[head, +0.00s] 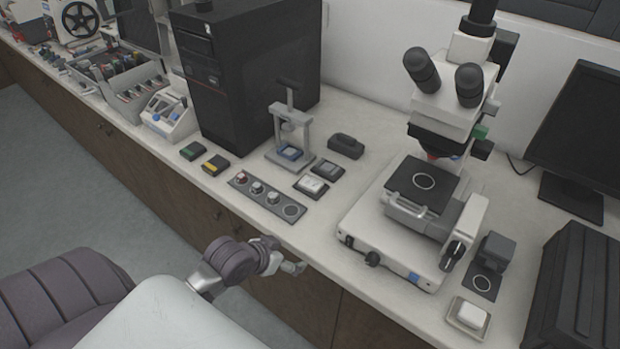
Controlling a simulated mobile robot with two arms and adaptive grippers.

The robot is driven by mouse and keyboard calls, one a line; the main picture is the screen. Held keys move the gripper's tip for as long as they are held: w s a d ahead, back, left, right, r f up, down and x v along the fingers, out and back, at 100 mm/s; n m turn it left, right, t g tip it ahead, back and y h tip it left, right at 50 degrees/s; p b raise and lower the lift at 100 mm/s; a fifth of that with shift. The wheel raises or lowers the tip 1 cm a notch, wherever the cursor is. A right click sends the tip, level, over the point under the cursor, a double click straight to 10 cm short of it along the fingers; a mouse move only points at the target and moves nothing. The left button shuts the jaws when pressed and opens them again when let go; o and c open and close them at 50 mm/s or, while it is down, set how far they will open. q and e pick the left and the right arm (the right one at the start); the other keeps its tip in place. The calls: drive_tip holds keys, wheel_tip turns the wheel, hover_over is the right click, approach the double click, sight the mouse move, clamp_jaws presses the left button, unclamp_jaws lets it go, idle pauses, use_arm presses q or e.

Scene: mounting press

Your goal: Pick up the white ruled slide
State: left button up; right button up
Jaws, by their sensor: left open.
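No ruled lines can be made out at this size, so I cannot tell which pale piece is the white ruled slide. One white piece (312,184) lies in a small dark-edged tray in front of the mounting press. Another white piece (473,316) sits on a pale holder at the lower right, near the bench's front edge. The grey mounting press (290,125) stands upright, with a blue-framed piece (290,152) on its base. My left gripper (286,256) is open and empty at the bench's front edge, below the row of knobs. My right gripper is out of view.
A microscope (420,205) fills the right of the bench. A dark strip with several small round pieces (266,196) lies near the front edge. Green (192,151) and yellow (215,164) topped boxes lie left. Bare bench (318,232) lies between strip and microscope.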

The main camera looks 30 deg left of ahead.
use_arm(q)
drive_tip(key=shift+t, duration=0.4)
drive_tip(key=r, duration=0.1)
drive_tip(key=w+r, duration=0.1)
drive_tip(key=r, duration=0.2)
drive_tip(key=shift+w+a+r, duration=0.2)
drive_tip(key=shift+w+a, duration=0.1)
drive_tip(key=shift+a, duration=0.1)
drive_tip(key=t, duration=0.3)
approach(311, 183)
drive_tip(key=shift+w+f+n+p, duration=0.2)
drive_tip(key=shift+w+f, duration=0.05)
drive_tip(key=shift+w, duration=0.25)
drive_tip(key=shift+w+f+n+p, duration=0.15)
drive_tip(key=shift+w+f+n, duration=0.05)
drive_tip(key=shift+w, duration=0.25)
drive_tip(key=shift+p+x, duration=0.45)
drive_tip(key=shift+x, duration=2.6)
drive_tip(key=shift+s, duration=0.1)
drive_tip(key=c, duration=1.2)
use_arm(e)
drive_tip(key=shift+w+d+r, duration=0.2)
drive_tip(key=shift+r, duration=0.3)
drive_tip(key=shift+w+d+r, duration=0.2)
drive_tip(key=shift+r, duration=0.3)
